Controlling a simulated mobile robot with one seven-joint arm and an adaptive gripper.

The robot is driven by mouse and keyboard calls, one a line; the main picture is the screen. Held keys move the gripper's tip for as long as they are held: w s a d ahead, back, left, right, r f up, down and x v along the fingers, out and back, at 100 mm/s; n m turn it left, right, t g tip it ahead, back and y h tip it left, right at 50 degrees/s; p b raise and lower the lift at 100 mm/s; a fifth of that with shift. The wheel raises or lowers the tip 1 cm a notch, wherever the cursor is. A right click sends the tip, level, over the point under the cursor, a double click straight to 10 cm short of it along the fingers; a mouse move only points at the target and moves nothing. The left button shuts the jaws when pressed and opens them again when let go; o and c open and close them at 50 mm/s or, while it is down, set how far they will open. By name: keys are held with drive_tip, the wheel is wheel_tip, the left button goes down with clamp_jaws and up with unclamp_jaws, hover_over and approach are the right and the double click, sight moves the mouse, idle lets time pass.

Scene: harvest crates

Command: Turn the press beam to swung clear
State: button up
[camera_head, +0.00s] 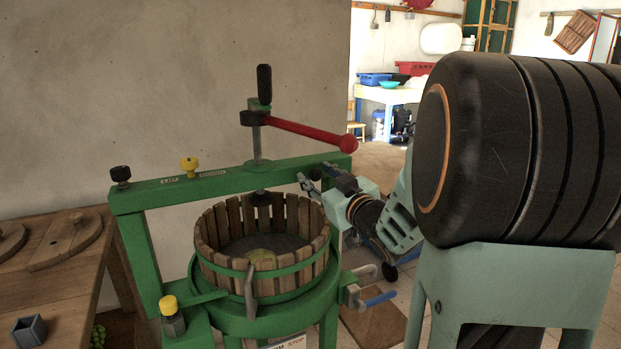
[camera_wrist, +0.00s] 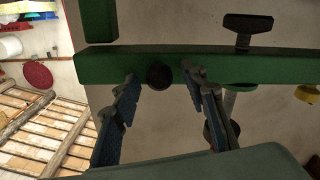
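The press beam (camera_head: 220,183) is a green bar lying across the top of the press, over the slatted wooden basket (camera_head: 213,236). The beam also crosses the upper part of the wrist view (camera_wrist: 110,64). My gripper (camera_head: 315,174) is near the beam's right end. In the wrist view my gripper (camera_wrist: 160,77) is open, its two fingertips apart at the beam's lower edge. A dark round knob (camera_wrist: 160,76) shows between the fingertips; I cannot tell whether they touch it or the beam. The upright screw (camera_head: 257,145) passes through the beam and carries a red-handled bar (camera_head: 305,133).
A yellow knob (camera_head: 189,165) and a black knob (camera_head: 120,174) stand on the beam's left part. A yellow-topped post (camera_head: 171,313) stands front left. A wooden bench (camera_head: 65,270) is at the left. A wall (camera_head: 170,90) rises behind the press. Open floor (camera_head: 380,158) shows behind right.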

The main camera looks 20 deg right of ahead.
drive_tip(key=shift+c, duration=0.7)
clamp_jaws()
